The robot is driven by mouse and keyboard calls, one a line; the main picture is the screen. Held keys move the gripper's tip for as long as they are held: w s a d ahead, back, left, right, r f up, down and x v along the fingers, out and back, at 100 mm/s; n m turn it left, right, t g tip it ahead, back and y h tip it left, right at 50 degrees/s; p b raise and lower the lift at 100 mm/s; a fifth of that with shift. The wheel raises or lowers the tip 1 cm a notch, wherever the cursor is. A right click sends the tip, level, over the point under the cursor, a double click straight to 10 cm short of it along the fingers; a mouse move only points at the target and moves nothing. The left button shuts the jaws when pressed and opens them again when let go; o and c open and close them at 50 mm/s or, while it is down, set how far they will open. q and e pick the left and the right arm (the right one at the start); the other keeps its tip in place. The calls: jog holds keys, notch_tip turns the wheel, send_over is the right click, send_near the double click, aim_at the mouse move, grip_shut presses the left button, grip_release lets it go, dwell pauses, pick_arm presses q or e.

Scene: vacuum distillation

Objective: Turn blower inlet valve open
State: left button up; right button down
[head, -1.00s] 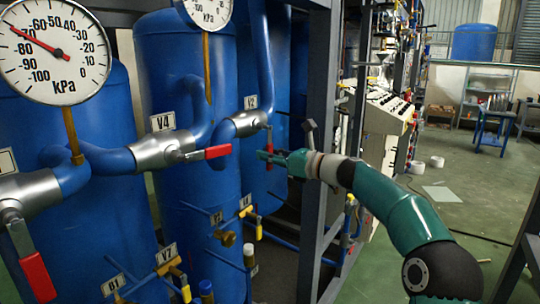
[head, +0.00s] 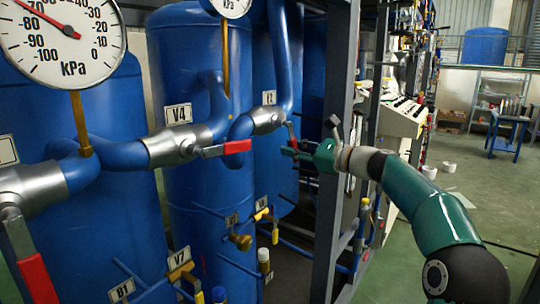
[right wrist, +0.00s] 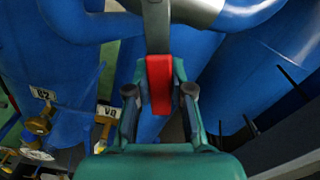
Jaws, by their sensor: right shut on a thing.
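A valve with a red handle (head: 294,135) sits on the blue pipe by the label at the back (head: 269,97). My right gripper (head: 288,151) reaches it from the right and is shut on the lower part of this handle. In the right wrist view the red handle (right wrist: 160,84) lies between the two fingers, with its grey lever (right wrist: 156,28) running up to the metal valve body (right wrist: 200,10). I cannot read which valve is the blower inlet. My left gripper is not in view.
The V4 valve with its red handle (head: 237,146) points right, close left of my gripper. A dark upright frame post (head: 345,120) stands just behind my right wrist. Blue tanks (head: 195,190) and a pressure gauge (head: 62,40) fill the left. Open floor (head: 480,205) lies right.

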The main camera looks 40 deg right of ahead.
jog(key=shift+w+d+r+n, duration=0.1)
jog(key=shift+d+r+n, duration=0.2)
jog(key=shift+n, duration=0.2)
jog(key=shift+d+r+n, duration=0.1)
jog(key=shift+d+n, duration=0.25)
jog(key=shift+n, duration=0.05)
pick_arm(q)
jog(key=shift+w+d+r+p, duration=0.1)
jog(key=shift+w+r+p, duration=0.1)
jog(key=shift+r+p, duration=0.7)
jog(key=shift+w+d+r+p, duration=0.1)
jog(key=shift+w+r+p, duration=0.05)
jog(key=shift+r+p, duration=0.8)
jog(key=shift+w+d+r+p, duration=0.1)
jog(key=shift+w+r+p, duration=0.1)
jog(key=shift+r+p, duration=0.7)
pick_arm(e)
jog(key=shift+w+d+r+n, duration=0.2)
jog(key=shift+d+r+n, duration=0.5)
jog(key=shift+n, duration=1.1)
jog(key=shift+w+d+r+n, duration=0.25)
jog(key=shift+r+n, duration=0.7)
jog(key=shift+n, duration=0.85)
jog(key=shift+w+d+r+n, duration=0.15)
jog(key=shift+d+r+n, duration=0.55)
jog(key=shift+n, duration=1.1)
jog(key=shift+a+r, duration=0.15)
jog(key=shift+a, duration=0.05)
